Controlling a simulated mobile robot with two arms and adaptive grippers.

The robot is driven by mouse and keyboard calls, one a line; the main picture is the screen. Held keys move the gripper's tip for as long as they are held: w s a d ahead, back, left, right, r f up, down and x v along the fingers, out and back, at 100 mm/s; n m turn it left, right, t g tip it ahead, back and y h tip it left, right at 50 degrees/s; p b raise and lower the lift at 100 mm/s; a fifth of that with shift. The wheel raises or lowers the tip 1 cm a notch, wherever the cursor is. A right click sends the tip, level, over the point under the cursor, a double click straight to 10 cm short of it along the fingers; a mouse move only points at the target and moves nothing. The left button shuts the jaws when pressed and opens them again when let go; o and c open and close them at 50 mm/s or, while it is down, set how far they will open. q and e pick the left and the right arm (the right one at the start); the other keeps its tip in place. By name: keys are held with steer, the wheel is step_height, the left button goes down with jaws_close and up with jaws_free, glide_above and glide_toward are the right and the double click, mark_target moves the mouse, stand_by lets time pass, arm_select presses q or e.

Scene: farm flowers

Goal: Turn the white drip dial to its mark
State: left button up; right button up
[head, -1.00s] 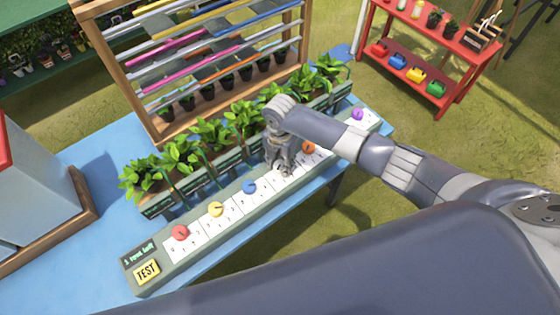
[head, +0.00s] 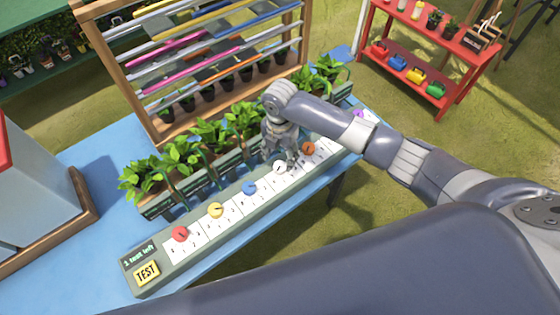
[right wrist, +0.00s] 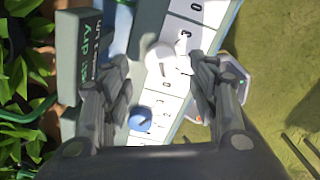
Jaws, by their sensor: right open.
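The white drip dial (head: 280,167) sits on a long grey control strip (head: 158,277), in a row of coloured dials on white numbered plates. My right gripper (head: 281,156) is open just above and behind it in the head view, pointing down. In the right wrist view the white dial (right wrist: 165,66) lies between the two spread fingers (right wrist: 160,88), with nothing gripped. A short dark line shows on its face. Its numbers are too small to read surely. My left gripper is not in view.
Neighbouring dials are blue (head: 249,187) and orange (head: 308,148); yellow (head: 215,210) and red (head: 180,233) lie further left. A yellow TEST button (head: 147,272) is at the near left end. Potted plants (head: 180,156) stand close behind the strip on the blue table (head: 80,277).

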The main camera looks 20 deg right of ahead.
mark_target(280, 166)
step_height(280, 166, up, 7)
stand_by(0.3)
stand_by(0.4)
